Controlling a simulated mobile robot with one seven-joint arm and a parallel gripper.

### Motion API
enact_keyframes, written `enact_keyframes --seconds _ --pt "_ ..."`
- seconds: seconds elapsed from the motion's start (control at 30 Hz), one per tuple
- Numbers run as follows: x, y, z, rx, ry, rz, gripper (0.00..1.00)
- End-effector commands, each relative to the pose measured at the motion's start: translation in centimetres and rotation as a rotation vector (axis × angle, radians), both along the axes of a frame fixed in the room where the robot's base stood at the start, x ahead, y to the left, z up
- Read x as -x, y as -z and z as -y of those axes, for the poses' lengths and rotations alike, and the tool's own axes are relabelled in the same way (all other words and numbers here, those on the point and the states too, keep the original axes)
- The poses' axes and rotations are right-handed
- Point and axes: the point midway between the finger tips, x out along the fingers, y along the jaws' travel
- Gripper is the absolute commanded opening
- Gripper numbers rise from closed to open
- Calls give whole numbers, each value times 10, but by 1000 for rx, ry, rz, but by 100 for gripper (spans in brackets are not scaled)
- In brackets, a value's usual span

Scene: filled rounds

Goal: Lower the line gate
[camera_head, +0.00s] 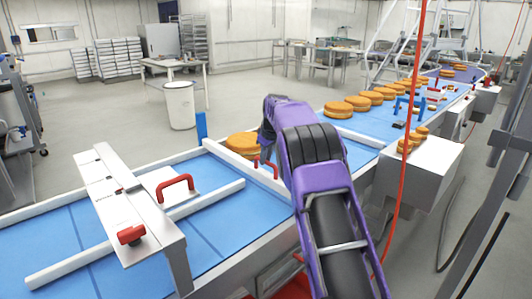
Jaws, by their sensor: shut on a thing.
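A white bar (225,154) lies across the blue belt, with a red U-shaped handle (268,166) near its right part; it looks like the line gate. An orange-brown round (243,142) sits on the belt just behind the bar. My purple arm reaches up from the bottom and bends down at its far end. My gripper (265,152) is at the red handle and shut on it. Its fingers are mostly hidden by my wrist and forearm. The forearm also covers the right end of the bar, and how high the bar sits above the belt is hard to tell.
Several rounds (360,103) line the belt beyond my arm. A red cable (404,160) hangs at right.

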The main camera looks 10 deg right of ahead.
Motion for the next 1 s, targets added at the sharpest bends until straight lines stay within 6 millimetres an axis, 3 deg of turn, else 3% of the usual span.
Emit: enact_keyframes --seconds 0.03,0.1,0.37,0.4,0.53,0.87,1.0 --pt "2 18 -1 -2 0 -13 0" --pt "2 25 0 -1 0 -13 0" --pt "2 26 0 0 -1 -13 0" --pt "2 26 0 -1 -1 -14 25" --pt "2 25 0 0 -1 -11 49" --pt "2 21 0 0 0 -7 50" --pt "7 8 1 -1 0 -6 50"
